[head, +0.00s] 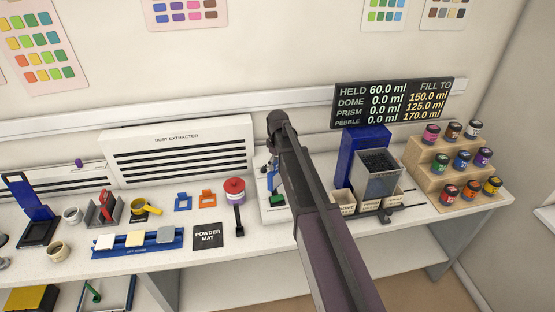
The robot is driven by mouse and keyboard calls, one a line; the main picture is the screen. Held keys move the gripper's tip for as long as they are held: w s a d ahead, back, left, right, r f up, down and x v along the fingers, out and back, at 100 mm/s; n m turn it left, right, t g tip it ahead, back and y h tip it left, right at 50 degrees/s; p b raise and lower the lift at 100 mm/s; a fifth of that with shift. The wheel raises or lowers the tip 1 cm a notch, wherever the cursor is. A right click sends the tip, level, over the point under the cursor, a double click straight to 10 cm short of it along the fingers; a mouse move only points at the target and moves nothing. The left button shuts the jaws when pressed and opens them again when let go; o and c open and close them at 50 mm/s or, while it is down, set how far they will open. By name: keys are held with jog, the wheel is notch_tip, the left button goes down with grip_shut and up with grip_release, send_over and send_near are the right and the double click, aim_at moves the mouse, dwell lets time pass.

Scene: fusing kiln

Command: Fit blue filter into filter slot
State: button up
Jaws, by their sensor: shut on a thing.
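My arm reaches up from the bottom across the middle of the head view, and its wrist hides most of my gripper (271,172). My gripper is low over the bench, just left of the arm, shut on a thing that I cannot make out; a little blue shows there. A flat blue frame-like piece (183,203) lies on the bench to the left, beside a similar orange piece (207,197). I cannot tell whether it is the blue filter. The dust extractor (180,150) stands behind, with dark horizontal slits. I cannot make out the filter slot.
A red-topped tool (235,195) and a powder mat (208,237) lie left of the arm. A blue dispenser (362,148), small labelled bins and a wooden rack (440,165) of jars stand to the right. Cups and a blue tray (137,243) crowd the left bench.

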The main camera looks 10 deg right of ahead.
jog(key=s+r+p, duration=0.1)
jog(key=s, duration=1.2)
jog(key=shift+s+r, duration=0.15)
jog(key=shift+s, duration=0.2)
jog(key=shift+a, duration=0.1)
